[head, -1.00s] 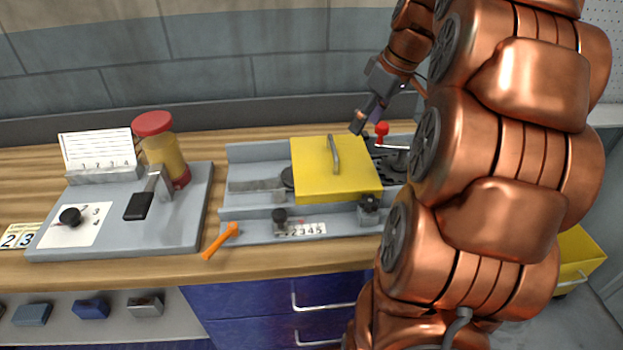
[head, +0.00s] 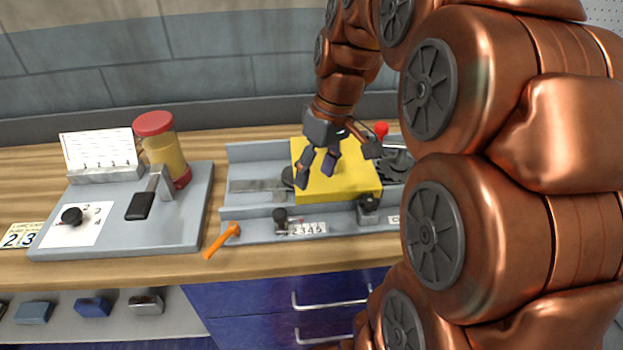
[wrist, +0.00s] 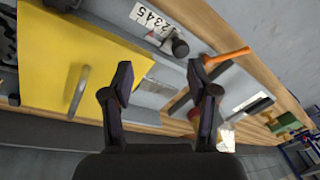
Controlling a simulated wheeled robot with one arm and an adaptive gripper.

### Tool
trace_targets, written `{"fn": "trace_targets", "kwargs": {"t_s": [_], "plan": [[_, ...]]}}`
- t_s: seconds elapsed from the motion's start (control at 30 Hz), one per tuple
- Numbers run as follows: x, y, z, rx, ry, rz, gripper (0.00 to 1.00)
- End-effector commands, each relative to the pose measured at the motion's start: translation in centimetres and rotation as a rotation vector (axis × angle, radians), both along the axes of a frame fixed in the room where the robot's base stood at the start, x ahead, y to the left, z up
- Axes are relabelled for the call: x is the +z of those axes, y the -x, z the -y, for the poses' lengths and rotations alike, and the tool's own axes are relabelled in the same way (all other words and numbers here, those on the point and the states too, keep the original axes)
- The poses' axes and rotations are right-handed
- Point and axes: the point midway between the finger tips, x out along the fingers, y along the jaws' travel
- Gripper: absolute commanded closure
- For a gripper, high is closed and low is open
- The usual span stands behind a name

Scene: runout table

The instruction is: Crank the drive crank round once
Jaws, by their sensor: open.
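The likely drive crank shows as a red knob (head: 381,128) just right of a yellow cover (head: 350,183) in the head view. Its arm and hub are partly hidden behind my wrist and arm. My gripper (head: 315,168) is open and empty, fingers pointing down over the left part of the yellow cover, left of the red knob and apart from it. In the wrist view, my open fingers (wrist: 161,75) have nothing between them. The yellow cover (wrist: 50,50) with its grey bar handle (wrist: 77,90) lies to their left. I cannot make out the red knob there.
The cover sits on a grey runout bed (head: 250,152) with a black knob (head: 280,215) and number strip along its front. An orange tool (head: 222,240) lies at its front left corner. Further left stand a grey board (head: 190,215) with a lever and a red-capped jar (head: 160,150).

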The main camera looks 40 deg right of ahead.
Motion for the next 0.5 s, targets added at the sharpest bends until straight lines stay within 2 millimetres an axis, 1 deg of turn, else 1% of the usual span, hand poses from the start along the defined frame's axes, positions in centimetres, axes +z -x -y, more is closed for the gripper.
{"fn": "trace_targets", "kwargs": {"t_s": [0.03, 0.2, 0.5], "plan": [[-0.1, 0.3, -0.6, 0.002, 0.001, -0.008, 0.41], [-0.7, 1.1, -1.8, -0.006, 0.003, -0.029, 0.41], [-0.9, 1.3, -2.2, -0.01, 0.006, -0.037, 0.41]]}}
